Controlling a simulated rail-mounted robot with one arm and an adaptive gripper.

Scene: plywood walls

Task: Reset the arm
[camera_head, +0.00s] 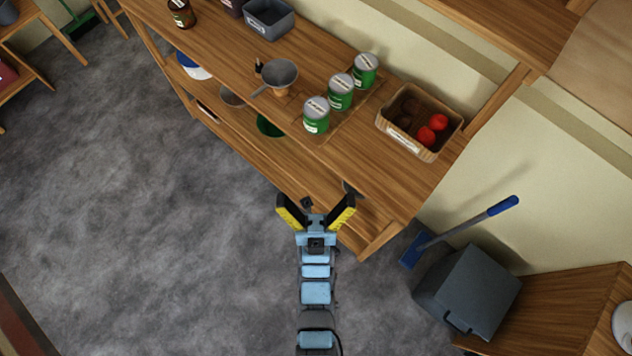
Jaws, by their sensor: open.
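My gripper (316,208) is in the lower middle of the head view, at the end of my light blue arm, which comes up from the bottom edge. Its two black and yellow fingers are spread apart with nothing between them. It appears over or just in front of the near edge of a wooden workbench (350,160), towards the bench's right end. I cannot tell its exact height against the bench top.
A blue-handled tool (465,230) and dark grey box (468,290) stand right. Grey floor (150,200) is clear left.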

